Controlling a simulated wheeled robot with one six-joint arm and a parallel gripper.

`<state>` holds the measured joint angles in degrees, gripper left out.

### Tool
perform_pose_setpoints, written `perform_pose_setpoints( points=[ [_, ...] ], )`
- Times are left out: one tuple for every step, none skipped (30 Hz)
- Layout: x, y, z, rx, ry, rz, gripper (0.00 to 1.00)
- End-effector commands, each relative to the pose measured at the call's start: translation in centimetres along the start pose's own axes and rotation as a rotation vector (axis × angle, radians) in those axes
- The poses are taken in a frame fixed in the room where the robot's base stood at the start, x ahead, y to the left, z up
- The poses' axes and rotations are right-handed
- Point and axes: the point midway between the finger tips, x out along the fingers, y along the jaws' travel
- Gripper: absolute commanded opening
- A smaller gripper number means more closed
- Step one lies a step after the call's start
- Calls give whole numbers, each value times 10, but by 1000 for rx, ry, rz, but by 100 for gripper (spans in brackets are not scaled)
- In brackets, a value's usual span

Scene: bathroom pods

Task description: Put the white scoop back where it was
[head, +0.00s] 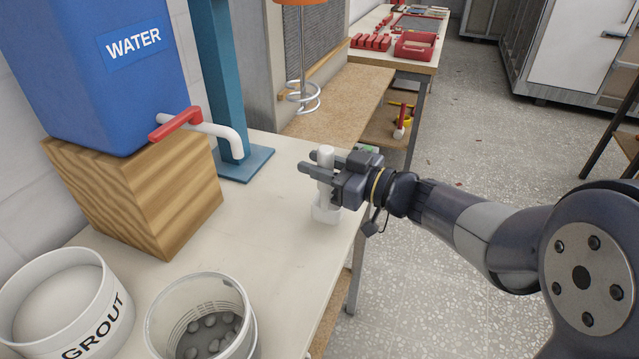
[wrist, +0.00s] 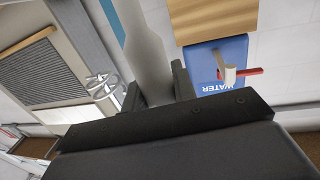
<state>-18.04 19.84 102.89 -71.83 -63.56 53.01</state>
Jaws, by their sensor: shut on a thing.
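The white scoop (head: 325,181) is held upright in my gripper (head: 312,165), which is shut on its handle. The scoop's wider end points down, at or just above the white tabletop near the table's right edge; I cannot tell whether it touches. In the wrist view the scoop (wrist: 147,58) rises between the two dark fingers (wrist: 157,88). A white tub marked GROUT (head: 100,335) stands at the front left of the table, with pale material inside. A clear-white bucket (head: 160,315) with grey lumps stands to its right.
A blue WATER tank (head: 90,85) sits on a wooden block (head: 150,205), its red-handled tap (head: 205,127) jutting over the table. A teal post (head: 222,90) stands behind. The tabletop (head: 270,240) is clear between the buckets and the scoop.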

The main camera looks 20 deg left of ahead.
Motion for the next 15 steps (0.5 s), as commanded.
perform_pose_setpoints(
  points=[
    [0,0,8,4,-1,1,0],
    [0,0,12,4,-1,1,0],
    [0,0,19,5,-2,1,0],
    [0,0,24,6,-2,1,0],
    [0,0,28,5,-2,1,0],
    [0,0,32,4,-1,0,0],
    [0,0,33,3,0,1,0],
    [0,0,34,1,1,1,0],
    [0,0,33,0,1,1,0],
    [0,0,32,0,1,1,0],
    [0,0,32,0,1,1,0],
    [0,0,32,0,1,1,0],
    [0,0,32,0,1,1,0],
    [0,0,32,0,1,1,0],
    [0,0,33,0,1,1,0]
  ],
)
